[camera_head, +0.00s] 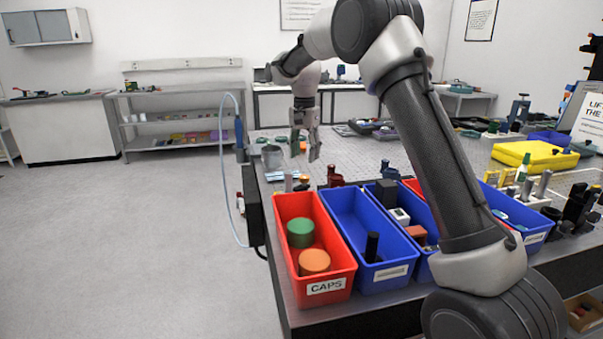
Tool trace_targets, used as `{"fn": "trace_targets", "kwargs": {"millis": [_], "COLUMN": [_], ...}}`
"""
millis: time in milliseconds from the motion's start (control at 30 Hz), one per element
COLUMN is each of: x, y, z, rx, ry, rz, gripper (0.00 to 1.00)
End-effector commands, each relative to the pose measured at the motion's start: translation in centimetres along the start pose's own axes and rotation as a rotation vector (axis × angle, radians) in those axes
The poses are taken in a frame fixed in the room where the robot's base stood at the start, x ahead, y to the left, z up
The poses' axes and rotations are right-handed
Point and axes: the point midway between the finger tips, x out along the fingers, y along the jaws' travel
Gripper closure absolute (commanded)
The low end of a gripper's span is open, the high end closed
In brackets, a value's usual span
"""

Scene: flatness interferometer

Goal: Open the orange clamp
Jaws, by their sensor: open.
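My gripper (305,155) hangs down over the near-left part of the perforated table, with its two fingers apart and nothing seen between them. A small orange part (303,147) shows right behind or beside the fingers; it may be the orange clamp, but it is too small and partly covered to tell its shape or whether it is open. Another small orange piece (304,178) is lower, near the table's left edge, among short metal posts. I cannot tell whether the gripper touches either one.
A red CAPS bin (334,285) and blue bins (381,275) line the near edge. A grey cup (271,157) and a dark red fixture (334,177) stand close to the gripper. A yellow case (535,156) lies at right. Open floor is at left.

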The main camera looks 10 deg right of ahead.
Motion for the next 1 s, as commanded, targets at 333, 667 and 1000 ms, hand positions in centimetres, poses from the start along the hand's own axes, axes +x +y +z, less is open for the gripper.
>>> {"fn": "trace_targets", "kwargs": {"millis": [333,667,1000], "x": [4.9,7.7,7.6], "y": [0.1,0.1,0.0], "z": [0.0,0.0,0.0], "rx": [0.017,0.016,0.015], "ry": [-0.001,0.001,0.001], "rz": [0.002,-0.001,-0.001], "gripper": [0.49,0.49,0.74]}}
